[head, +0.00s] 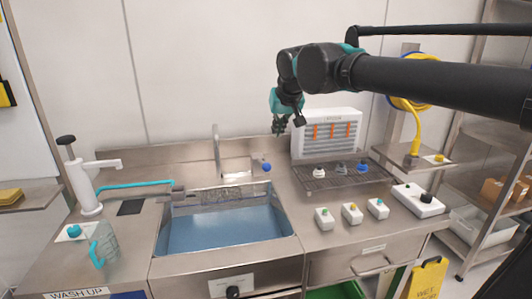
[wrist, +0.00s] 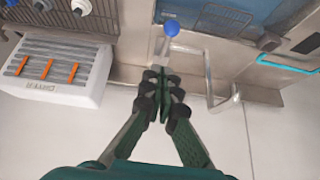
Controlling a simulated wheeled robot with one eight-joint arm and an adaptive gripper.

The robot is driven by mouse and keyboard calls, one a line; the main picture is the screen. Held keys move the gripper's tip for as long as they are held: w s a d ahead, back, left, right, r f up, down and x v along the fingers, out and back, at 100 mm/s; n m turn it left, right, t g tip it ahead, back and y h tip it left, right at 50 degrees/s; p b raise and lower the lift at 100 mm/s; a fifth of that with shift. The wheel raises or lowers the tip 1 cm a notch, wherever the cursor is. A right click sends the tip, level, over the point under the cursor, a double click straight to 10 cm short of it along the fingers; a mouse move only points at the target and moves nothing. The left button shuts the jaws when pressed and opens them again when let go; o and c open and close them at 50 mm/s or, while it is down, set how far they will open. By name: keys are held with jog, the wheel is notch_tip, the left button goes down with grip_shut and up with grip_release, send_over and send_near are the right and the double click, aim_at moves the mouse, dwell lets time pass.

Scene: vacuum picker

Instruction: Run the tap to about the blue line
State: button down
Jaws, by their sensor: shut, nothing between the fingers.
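The tap (head: 217,150) stands at the back of the sink (head: 291,222), its metal spout upright in the head view. A blue ball knob (head: 267,167) sits right of the spout, and it also shows at the top of the wrist view (wrist: 172,28). Bluish water (head: 220,232) lies in the sink. I cannot make out a blue line. My gripper (head: 288,125) is shut and empty, in the air above and to the right of the knob. In the wrist view its fingertips (wrist: 162,76) point towards the knob, apart from it.
A clear jug (head: 106,243) with a teal handle and a white pump dispenser (head: 83,185) stand at left. A white slatted unit (head: 327,135) stands behind the drain rack (head: 342,173). Several small button boxes (head: 351,213) line the right counter. Air over the sink is clear.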

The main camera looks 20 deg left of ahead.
jog(key=shift+s+a+r, duration=0.1)
jog(key=shift+a+r, duration=0.45)
jog(key=shift+a, duration=0.25)
jog(key=shift+f, duration=0.1)
send_over(268, 164)
notch_tip(268, 164, down, 8)
jog(key=shift+a+r, duration=0.1)
jog(key=shift+r, duration=0.05)
notch_tip(268, 164, down, 3)
jog(key=shift+f, duration=0.15)
jog(key=shift+s+f, duration=0.1)
jog(key=shift+f, duration=0.45)
jog(key=shift+f, duration=0.1)
